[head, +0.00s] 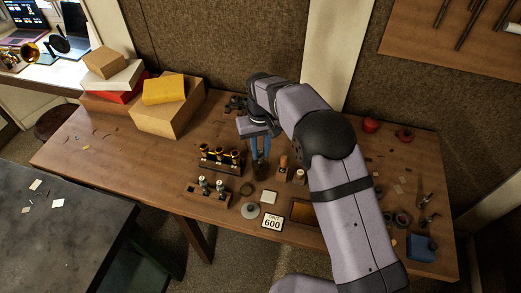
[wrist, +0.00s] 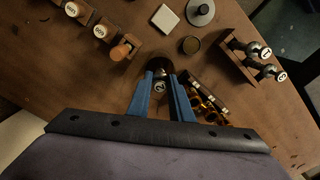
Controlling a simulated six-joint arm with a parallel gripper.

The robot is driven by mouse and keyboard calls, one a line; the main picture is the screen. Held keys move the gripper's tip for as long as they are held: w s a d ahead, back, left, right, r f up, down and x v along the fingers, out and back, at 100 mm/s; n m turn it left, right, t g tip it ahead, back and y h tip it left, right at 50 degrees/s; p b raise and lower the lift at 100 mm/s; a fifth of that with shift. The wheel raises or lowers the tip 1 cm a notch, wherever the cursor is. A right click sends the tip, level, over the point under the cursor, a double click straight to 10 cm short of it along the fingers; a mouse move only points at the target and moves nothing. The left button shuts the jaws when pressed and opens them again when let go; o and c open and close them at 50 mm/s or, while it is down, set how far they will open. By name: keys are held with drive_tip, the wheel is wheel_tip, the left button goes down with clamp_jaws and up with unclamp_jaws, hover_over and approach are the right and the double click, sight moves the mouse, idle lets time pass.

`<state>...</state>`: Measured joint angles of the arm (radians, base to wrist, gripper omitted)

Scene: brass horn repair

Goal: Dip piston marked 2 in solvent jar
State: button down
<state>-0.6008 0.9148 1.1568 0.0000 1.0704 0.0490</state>
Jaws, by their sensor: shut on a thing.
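My gripper (head: 261,152) has blue fingers and is shut on the piston marked 2 (wrist: 159,87), whose numbered top shows between the fingers in the wrist view. A dark brown jar (head: 261,170) stands on the bench directly below the fingers; it also shows just beyond the fingertips in the wrist view (wrist: 162,69). The lower part of the piston is hidden, so I cannot tell whether it is inside the jar or above it. A wooden rack (head: 208,193) holds two other pistons, marked 1 (wrist: 266,53) and 3 (wrist: 282,76).
A dark rack with brass valve parts (head: 220,158) stands left of the jar. Wooden blocks with an orange-brown knob (wrist: 121,51) stand close on its other side. A dark ring (wrist: 190,45), a grey lid (head: 250,211), a white square (head: 268,197) and a 600 card (head: 272,222) lie in front.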

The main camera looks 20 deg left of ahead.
drive_tip(key=shift+r+p, duration=1.15)
drive_tip(key=shift+r, duration=0.35)
idle(0.3)
drive_tip(key=shift+r+p, duration=1.15)
drive_tip(key=shift+r, duration=0.4)
wheel_tip(320, 180, up, 8)
drive_tip(key=shift+p, duration=0.3)
idle(0.5)
